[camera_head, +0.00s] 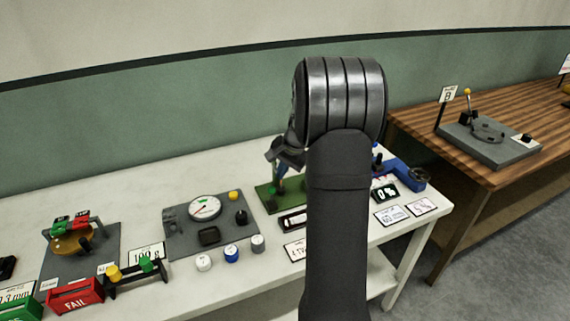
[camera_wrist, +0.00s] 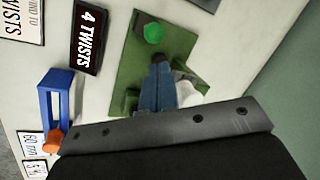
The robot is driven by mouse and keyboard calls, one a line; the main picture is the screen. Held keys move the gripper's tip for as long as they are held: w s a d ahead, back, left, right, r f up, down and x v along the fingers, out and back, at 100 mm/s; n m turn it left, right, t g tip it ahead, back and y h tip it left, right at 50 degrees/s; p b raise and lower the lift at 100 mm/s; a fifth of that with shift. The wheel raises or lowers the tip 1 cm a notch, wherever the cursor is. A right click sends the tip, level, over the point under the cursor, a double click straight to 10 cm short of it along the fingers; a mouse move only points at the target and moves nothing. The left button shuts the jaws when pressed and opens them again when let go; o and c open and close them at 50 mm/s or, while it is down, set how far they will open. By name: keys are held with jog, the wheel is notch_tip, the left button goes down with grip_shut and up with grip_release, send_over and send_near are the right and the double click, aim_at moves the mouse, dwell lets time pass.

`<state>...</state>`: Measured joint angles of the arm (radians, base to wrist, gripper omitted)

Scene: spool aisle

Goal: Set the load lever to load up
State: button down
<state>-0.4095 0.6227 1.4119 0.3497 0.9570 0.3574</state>
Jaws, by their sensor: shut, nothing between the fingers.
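I cannot tell for certain which part is the load lever; no readable label names it. My gripper (camera_wrist: 158,64) is shut and empty in the wrist view, with its blue fingers side by side over a green board (camera_wrist: 128,76). A round green knob (camera_wrist: 154,33) stands on that board beyond the fingertips. A pale grey part lies close to the fingers; I cannot tell whether they touch. In the head view my gripper (camera_head: 281,184) hangs above the green board (camera_head: 268,200), and my arm hides part of the bench. A blue frame with an orange knob (camera_wrist: 54,143) stands left of the gripper in the wrist view.
A gauge panel (camera_head: 186,240) and a grey fixture (camera_head: 54,262) with red and green parts stand to the left. A blue device (camera_head: 407,178) and a 0 % display (camera_head: 384,191) stand right of my arm. A wooden table (camera_head: 415,118) bears a yellow-knobbed lever (camera_head: 467,93).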

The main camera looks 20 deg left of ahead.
jog(key=x, duration=0.4)
jog(key=shift+s+d, duration=0.1)
jog(key=shift+s+d+f+t+y, duration=0.15)
jog(key=shift+s+d+t+y, duration=0.1)
jog(key=shift+s+d, duration=0.4)
jog(key=shift+s+d+f+t+y, duration=0.1)
jog(key=shift+s+d+t+y, duration=0.15)
jog(key=shift+s+d, duration=0.35)
jog(key=s+d+r, duration=0.4)
jog(key=d+r, duration=0.2)
jog(key=r, duration=0.2)
jog(key=shift+d, duration=0.25)
